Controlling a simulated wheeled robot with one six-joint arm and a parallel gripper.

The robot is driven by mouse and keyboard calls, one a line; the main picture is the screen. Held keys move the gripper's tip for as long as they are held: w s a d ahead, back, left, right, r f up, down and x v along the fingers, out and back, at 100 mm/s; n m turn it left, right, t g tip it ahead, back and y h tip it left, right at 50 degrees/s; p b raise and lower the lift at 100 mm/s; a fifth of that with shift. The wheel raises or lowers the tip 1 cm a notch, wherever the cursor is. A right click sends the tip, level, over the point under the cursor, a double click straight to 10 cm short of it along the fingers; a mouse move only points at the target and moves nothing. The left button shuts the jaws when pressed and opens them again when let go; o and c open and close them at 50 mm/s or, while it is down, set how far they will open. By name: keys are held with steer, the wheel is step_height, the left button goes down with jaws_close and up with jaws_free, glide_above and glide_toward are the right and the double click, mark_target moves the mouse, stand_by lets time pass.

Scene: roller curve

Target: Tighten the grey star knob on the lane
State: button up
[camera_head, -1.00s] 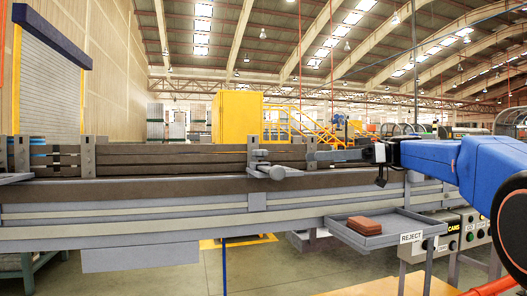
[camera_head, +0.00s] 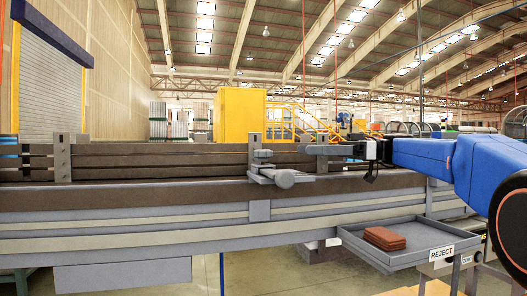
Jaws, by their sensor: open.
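Upright grey posts (camera_head: 62,158) stand along the lane's guide rails. A grey reject tray (camera_head: 425,236) with a reddish-brown block (camera_head: 384,238) hangs low at the right. A yellow cabinet (camera_head: 238,115) stands far behind. Open air lies in front of the lane.

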mark_target(263, 156)
steer(key=a, duration=0.4)
steer(key=s+a, duration=0.1)
steer(key=a, duration=0.8)
steer(key=shift+s+a, duration=0.1)
steer(key=shift+s, duration=0.2)
steer(key=c, duration=1.1)
steer(key=shift+o, duration=0.2)
